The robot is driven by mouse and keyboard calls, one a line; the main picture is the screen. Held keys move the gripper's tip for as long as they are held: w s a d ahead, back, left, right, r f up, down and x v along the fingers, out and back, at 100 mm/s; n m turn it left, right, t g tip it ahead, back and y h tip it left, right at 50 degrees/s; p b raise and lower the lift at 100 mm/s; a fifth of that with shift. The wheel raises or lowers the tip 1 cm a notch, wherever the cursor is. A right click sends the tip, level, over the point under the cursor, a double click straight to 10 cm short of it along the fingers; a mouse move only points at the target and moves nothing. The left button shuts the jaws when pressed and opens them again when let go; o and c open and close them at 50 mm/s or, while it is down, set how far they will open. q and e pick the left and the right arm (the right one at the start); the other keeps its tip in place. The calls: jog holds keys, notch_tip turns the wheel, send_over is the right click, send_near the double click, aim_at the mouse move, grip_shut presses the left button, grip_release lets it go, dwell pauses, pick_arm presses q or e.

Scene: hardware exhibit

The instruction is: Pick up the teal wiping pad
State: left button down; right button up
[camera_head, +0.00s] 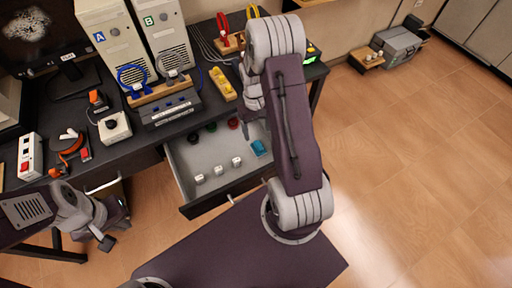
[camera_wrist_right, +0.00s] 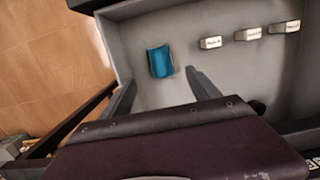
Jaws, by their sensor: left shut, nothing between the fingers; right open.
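The teal wiping pad (camera_head: 259,148) lies on the floor of the open drawer (camera_head: 188,157), near its right end. It also shows in the right wrist view (camera_wrist_right: 160,61), just beyond the fingertips and roughly between them. My right gripper (camera_wrist_right: 162,79) is open and empty, its two fingers spread to either side below the pad. In the head view my right gripper (camera_head: 245,129) is over the drawer beside the pad, partly hidden by my arm. My left gripper (camera_head: 107,243) is shut and empty at the lower left, away from the drawer.
Several small white labelled blocks (camera_head: 218,168) stand along the drawer's front, and dark and red round items (camera_head: 233,123) lie at its back. The drawer wall is close to the pad. The desk above (camera_head: 135,137) holds computer towers, cables and devices.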

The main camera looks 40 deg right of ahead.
aim_at(258, 145)
jog(key=f, duration=0.3)
jog(key=shift+s+f, duration=0.3)
jog(key=shift+f, duration=0.1)
jog(key=f, duration=0.3)
jog(key=f+b, duration=0.1)
jog(key=f, duration=0.1)
jog(key=shift+s+a, duration=0.15)
jog(key=shift+s, duration=0.25)
jog(key=c, duration=1.4)
